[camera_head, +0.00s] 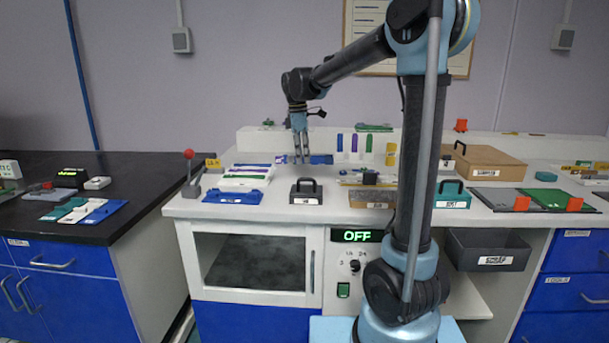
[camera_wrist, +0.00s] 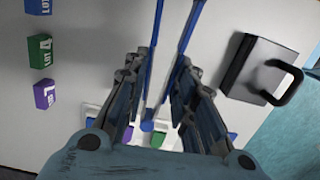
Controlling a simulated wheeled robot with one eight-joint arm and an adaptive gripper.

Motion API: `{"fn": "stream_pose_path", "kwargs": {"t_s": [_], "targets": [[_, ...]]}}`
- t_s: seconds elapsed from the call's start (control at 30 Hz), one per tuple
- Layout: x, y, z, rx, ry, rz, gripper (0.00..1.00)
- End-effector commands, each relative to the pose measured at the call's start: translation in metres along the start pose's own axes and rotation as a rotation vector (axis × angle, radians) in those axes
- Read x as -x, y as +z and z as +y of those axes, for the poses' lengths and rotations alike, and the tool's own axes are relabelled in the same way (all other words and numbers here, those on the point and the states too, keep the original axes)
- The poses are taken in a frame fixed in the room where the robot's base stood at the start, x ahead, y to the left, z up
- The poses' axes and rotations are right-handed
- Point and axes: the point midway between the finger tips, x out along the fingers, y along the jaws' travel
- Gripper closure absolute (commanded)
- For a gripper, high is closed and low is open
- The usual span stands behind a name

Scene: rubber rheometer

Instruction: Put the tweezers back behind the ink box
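My gripper (camera_head: 301,158) points down over the white bench, with its two fingers apart and a clear gap between them.
A teal box (camera_head: 452,199) and cardboard-coloured box (camera_head: 488,163) stand farther right. Coloured lot tags (camera_wrist: 45,50) show in the wrist view.

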Motion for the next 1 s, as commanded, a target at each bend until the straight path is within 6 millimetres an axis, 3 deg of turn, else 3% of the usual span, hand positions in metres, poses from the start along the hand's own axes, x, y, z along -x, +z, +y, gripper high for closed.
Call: {"fn": "stream_pose_path", "kwargs": {"t_s": [0.6, 0.9, 1.0], "targets": [[-0.061, -0.006, 0.001, 0.000, 0.000, 0.001, 0.78], [-0.063, -0.006, 0.000, 0.000, 0.000, 0.001, 0.78], [-0.063, -0.006, 0.000, 0.000, 0.000, 0.001, 0.55]]}}
